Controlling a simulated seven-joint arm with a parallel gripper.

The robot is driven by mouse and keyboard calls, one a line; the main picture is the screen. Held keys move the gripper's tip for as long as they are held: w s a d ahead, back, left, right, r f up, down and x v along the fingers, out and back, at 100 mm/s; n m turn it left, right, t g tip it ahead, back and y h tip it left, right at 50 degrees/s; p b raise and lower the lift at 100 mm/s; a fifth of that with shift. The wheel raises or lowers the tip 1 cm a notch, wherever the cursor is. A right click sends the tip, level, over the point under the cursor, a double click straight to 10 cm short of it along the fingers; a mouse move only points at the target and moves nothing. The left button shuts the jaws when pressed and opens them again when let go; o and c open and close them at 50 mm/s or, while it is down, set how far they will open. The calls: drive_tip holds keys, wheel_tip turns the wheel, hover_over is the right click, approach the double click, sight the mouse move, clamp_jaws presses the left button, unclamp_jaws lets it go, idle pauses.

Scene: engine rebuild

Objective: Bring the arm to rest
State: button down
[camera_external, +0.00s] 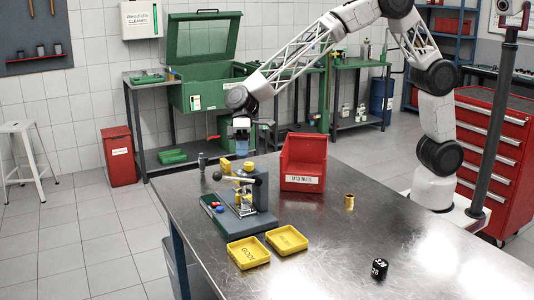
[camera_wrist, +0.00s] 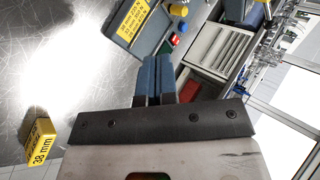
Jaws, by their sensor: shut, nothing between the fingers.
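My white arm reaches over the metal workbench (camera_external: 330,215) from the right, with its lattice link running down to the left. My gripper (camera_external: 241,148) points down above the back part of the bench, near the test fixture (camera_external: 245,196) with its lever. In the wrist view the two blue fingers (camera_wrist: 155,80) lie side by side, shut, with nothing between them. The fixture's grey base with a yellow label (camera_wrist: 133,18) shows at the top of the wrist view. A yellow block marked 38 mm (camera_wrist: 40,142) lies on the bench at the lower left there.
A red bin (camera_external: 303,163) stands right of the fixture. Two yellow trays (camera_external: 248,252) (camera_external: 287,240) lie in front of it. A brass cylinder (camera_external: 349,202) and a black marked cylinder (camera_external: 379,269) stand on the right. Bare bench surface lies between them.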

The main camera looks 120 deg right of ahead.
drive_tip(key=s+a+r+n+g+h, duration=0.1)
drive_tip(key=s+a+r, duration=0.3)
drive_tip(key=s, duration=0.5)
drive_tip(key=s+a+r+n+g+h, duration=0.1)
drive_tip(key=s+a+r+h, duration=0.1)
drive_tip(key=s+a+r, duration=0.45)
drive_tip(key=s+a+r+n+h, duration=0.1)
drive_tip(key=s+a, duration=0.2)
drive_tip(key=s, duration=0.8)
drive_tip(key=s+a+f+n+h, duration=0.1)
drive_tip(key=s+h, duration=0.3)
drive_tip(key=s, duration=2.2)
drive_tip(key=shift+a+f+n, duration=0.35)
drive_tip(key=shift+a+n, duration=0.15)
drive_tip(key=shift+n, duration=0.1)
